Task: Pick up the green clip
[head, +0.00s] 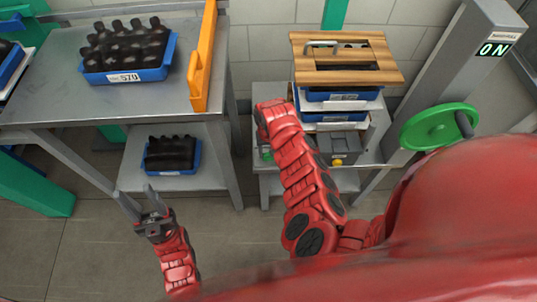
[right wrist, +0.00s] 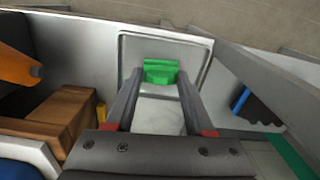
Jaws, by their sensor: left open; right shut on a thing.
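The green clip (right wrist: 160,67) is between the fingertips of my right gripper (right wrist: 161,76) in the right wrist view. The fingers are shut on it, over a pale grey surface with a raised rim. In the head view my right arm hides its own gripper. A small green patch shows beside that arm on the low stand; I cannot tell if it is the clip. My left gripper (head: 136,193) is open and empty in the head view, over the floor in front of the left bench.
A blue crate of dark bottles (head: 128,73) and an orange bar (head: 200,65) are on the left bench (head: 50,88). Another crate (head: 172,170) is on its lower shelf. A wooden box top (head: 345,76) and a green handwheel (head: 437,127) are to the right.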

